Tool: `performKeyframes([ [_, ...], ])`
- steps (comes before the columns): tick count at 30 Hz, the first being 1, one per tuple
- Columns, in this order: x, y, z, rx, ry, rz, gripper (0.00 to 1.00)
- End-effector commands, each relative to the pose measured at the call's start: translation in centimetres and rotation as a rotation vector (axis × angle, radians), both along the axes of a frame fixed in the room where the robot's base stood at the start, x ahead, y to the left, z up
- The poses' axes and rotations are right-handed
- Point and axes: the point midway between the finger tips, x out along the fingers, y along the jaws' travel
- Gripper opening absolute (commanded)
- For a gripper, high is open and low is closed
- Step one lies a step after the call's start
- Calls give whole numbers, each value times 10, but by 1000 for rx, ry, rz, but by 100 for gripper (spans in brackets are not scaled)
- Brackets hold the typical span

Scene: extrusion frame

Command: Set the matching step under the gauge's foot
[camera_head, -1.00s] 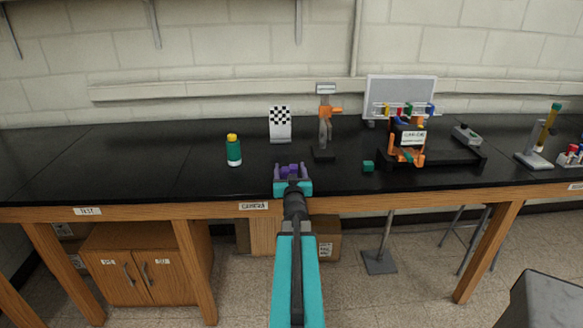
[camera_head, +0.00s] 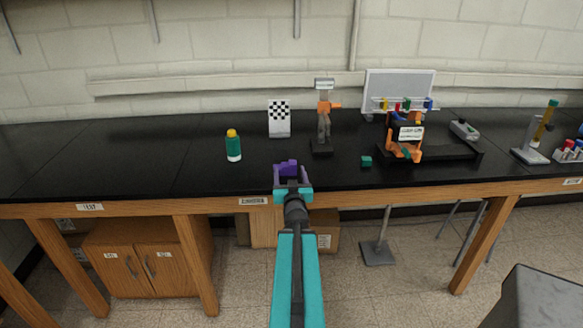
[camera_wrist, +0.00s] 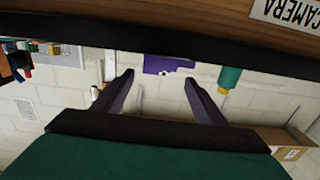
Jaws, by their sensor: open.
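A purple block with a stepped outline (camera_head: 288,168) is at the bench's front part. It also shows in the wrist view (camera_wrist: 168,63), just beyond and between the fingers. My gripper (camera_head: 291,175) is open at the bench's front edge, with its two dark purple fingers apart and empty; they show in the wrist view (camera_wrist: 158,82). I cannot tell whether they touch the block. A labelled upright stand with an orange arm (camera_head: 324,122) and a labelled orange fixture (camera_head: 405,140) stand farther back. Which is the gauge, and its foot, is too small to tell.
A green bottle with a yellow cap (camera_head: 233,146) stands left of my gripper, and a checkered board (camera_head: 279,118) behind. A small green block (camera_head: 366,161) lies to the right. A rack with coloured pieces (camera_head: 405,104) is at the back. The bench's left (camera_head: 120,160) is clear.

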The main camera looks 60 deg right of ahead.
Motion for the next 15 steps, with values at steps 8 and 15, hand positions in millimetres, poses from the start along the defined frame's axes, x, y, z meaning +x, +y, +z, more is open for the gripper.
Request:
performKeyframes([
  [8,-3,5,3,3,1,2,65],
  [15,-6,10,3,4,1,2,65],
])
